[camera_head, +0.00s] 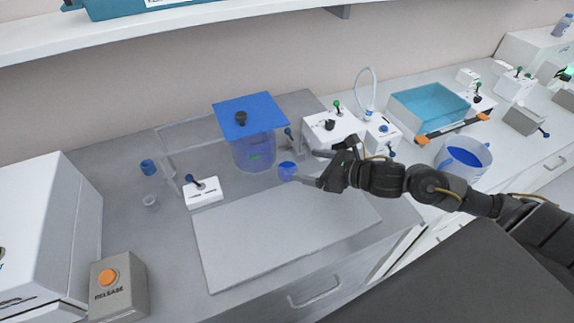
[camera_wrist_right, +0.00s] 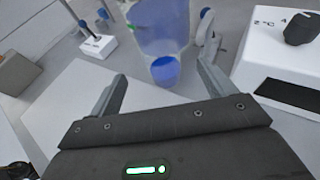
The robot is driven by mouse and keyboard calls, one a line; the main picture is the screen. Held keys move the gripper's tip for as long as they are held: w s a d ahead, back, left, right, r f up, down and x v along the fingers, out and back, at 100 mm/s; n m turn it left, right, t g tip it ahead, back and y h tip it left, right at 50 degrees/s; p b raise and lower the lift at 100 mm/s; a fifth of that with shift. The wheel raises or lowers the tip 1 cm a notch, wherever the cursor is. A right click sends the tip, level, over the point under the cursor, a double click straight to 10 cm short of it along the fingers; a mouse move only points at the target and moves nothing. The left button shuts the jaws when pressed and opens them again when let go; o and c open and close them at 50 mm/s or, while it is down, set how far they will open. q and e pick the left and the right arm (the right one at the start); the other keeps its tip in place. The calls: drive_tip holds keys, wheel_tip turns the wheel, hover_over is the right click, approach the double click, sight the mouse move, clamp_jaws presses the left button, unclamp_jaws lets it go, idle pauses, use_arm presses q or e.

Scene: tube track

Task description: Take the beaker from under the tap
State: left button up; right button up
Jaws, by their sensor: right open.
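A small beaker (camera_head: 287,171) with blue contents stands in front of a clear cylindrical tank (camera_head: 254,152) under a flat blue lid. The beaker also shows in the right wrist view (camera_wrist_right: 165,71). My right gripper (camera_head: 308,168) is open and empty, just to the right of the beaker in the head view. In the right wrist view the beaker is beyond and between my two spread fingers. I see no contact. The tap itself is hard to make out; a blue-ended lever (camera_head: 289,134) shows at the tank's right. My left gripper is not in view.
A white lever box (camera_head: 203,194) is left of the tank; a white knob box (camera_head: 331,128) is at its right. A pale board (camera_head: 285,235) lies clear in front. A blue-filled jug (camera_head: 463,158) is right.

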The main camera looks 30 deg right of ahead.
sight(290, 161)
drive_tip(key=shift+w+a+f, duration=0.1)
drive_tip(key=shift+w+a, duration=0.15)
drive_tip(key=shift+w, duration=0.1)
drive_tip(key=shift+w+a+p, duration=0.1)
drive_tip(key=shift+w+p, duration=0.1)
drive_tip(key=shift+p, duration=0.1)
drive_tip(key=p+x, duration=0.2)
drive_tip(key=x, duration=0.1)
drive_tip(key=shift+w, duration=0.4)
drive_tip(key=shift+w+a+f, duration=0.3)
drive_tip(key=shift+w+a, duration=0.05)
drive_tip(key=c, duration=1.1)
